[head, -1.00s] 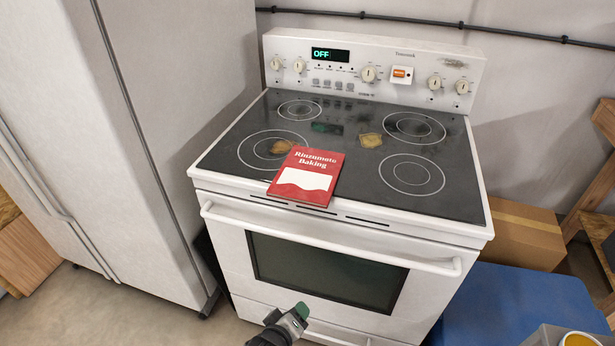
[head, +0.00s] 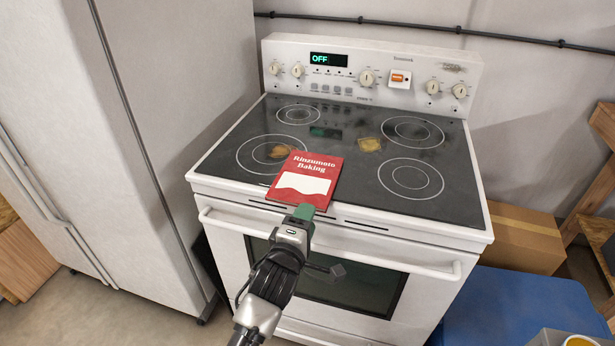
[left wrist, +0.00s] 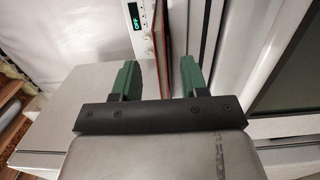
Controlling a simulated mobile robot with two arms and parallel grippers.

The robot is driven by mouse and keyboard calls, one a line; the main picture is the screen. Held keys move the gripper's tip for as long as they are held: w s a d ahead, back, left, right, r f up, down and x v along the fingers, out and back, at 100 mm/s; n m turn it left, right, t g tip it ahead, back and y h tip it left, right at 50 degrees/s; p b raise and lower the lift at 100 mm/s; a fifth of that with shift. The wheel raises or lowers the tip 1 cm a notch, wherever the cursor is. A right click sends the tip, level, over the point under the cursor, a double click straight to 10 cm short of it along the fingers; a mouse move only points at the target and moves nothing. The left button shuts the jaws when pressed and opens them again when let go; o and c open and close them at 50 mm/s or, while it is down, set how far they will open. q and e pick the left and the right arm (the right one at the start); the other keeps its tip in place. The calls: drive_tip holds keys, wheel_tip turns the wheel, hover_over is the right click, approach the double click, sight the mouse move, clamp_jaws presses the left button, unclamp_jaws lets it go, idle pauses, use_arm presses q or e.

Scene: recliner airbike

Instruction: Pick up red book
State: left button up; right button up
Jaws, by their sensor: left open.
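The red book (head: 306,178), titled "Rinzumoto Baking", lies flat on the black cooktop of the white stove, at its front edge. My left gripper (head: 303,212) is at the book's near edge, in front of the stove, with its green fingers overlapping that edge in the head view. In the left wrist view the left gripper (left wrist: 158,72) is open, its green fingers well apart. The book's thin red edge (left wrist: 165,40) shows in the gap between the fingers. I cannot tell whether either finger touches it. My right gripper is not in view.
The stove (head: 215,168) has an oven handle (head: 380,256) below the gripper's height. A white fridge (head: 180,130) stands close on the left. A cardboard box (head: 525,240) and a blue box (head: 520,305) are at the right. Most of the cooktop is clear, with stains.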

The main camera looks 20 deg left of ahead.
use_arm(q)
drive_tip(key=w, duration=0.4)
drive_tip(key=shift+w+d, duration=0.1)
drive_tip(key=shift+d, duration=0.1)
clamp_jaws()
